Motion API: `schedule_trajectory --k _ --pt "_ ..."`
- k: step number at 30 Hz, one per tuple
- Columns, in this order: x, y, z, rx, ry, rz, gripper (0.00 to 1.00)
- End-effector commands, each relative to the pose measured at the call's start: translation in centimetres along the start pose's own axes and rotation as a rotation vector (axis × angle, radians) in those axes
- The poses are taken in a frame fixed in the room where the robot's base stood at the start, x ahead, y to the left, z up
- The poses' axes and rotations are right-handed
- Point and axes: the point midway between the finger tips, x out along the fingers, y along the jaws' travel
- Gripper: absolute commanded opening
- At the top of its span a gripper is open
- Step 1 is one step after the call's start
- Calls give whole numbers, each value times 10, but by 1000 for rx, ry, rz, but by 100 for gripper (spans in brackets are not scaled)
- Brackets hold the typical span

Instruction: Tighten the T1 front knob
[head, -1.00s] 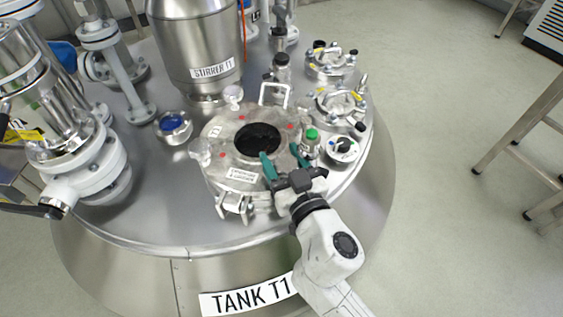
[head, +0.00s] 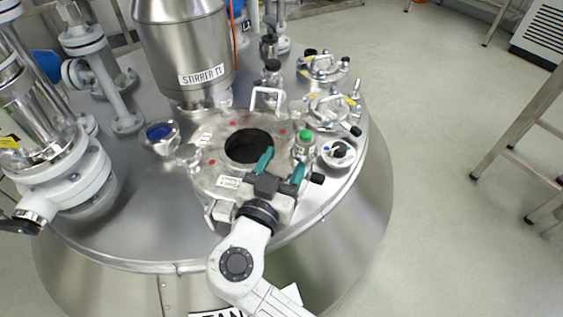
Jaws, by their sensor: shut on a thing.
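The round steel lid (head: 215,172) of tank T1 has a dark opening in its middle. My gripper (head: 282,168) comes in from the front, with its two teal fingers at the lid's right front rim. The fingers stand apart, shut on a knob at the rim. The knob is almost wholly hidden by the fingers and the gripper body; I take it to be the T1 front knob. Another, pale knob (head: 186,153) sits at the lid's left rim. How tight the held knob is cannot be seen.
A green-topped fitting (head: 305,141) and a round black-and-white dial (head: 338,151) stand close right of my fingers. The stirrer vessel (head: 185,45) rises behind the lid. A blue sight glass (head: 160,134) and white flanged pipes (head: 70,178) are at left.

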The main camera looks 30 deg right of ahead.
Motion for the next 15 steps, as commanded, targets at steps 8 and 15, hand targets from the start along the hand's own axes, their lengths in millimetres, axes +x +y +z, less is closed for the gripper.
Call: schedule_trajectory --k 8,15 --pt "0 1 -2 3 3 80 28" --pt "0 1 -2 3 4 95 28"
